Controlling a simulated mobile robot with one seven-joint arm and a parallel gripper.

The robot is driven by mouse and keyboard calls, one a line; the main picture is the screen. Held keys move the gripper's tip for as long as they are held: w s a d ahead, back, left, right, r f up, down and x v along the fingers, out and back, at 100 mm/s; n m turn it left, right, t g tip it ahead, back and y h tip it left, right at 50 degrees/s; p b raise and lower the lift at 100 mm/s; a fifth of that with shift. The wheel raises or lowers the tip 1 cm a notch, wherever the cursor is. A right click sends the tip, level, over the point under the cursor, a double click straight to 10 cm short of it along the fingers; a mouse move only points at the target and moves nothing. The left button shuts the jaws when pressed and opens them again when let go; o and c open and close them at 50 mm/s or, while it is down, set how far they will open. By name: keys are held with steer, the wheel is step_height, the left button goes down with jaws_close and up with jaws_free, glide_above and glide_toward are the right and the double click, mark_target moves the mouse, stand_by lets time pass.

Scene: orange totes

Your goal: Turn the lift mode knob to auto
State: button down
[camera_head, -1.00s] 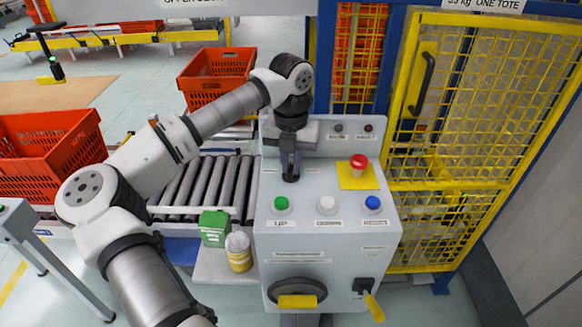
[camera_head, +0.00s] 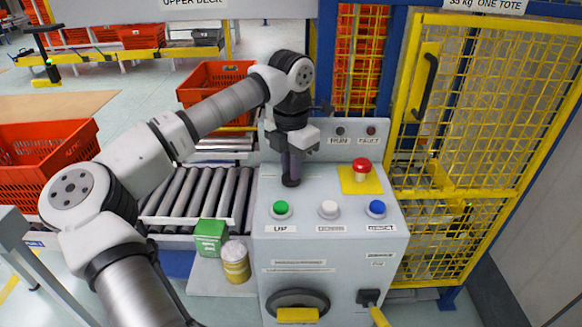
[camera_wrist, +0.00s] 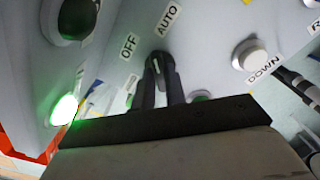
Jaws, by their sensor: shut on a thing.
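The lift mode knob is a small black knob on the grey control box's top, mostly hidden by my fingers in the head view (camera_head: 291,182). In the wrist view the knob (camera_wrist: 157,62) shows between my fingertips, with a pale mark on it. The OFF label (camera_wrist: 129,46) is just up and left of it, and the AUTO label (camera_wrist: 168,20) is above it. I cannot tell exactly which label the mark points at. My gripper (camera_head: 291,176) points down and is shut on the knob; its fingers also show in the wrist view (camera_wrist: 161,85).
Green (camera_head: 280,208), white (camera_head: 328,208) and blue (camera_head: 376,208) buttons line the box's front edge. A red mushroom button (camera_head: 361,168) stands on a yellow plate to the right. A yellow mesh cage (camera_head: 490,120) is at right, rollers (camera_head: 200,195) at left.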

stand_by(0.4)
steer(key=c, duration=1.4)
jaws_free()
steer(key=shift+c, duration=0.2)
steer(key=shift+r, duration=0.1)
step_height(320, 180, up, 14)
steer(key=b, duration=0.2)
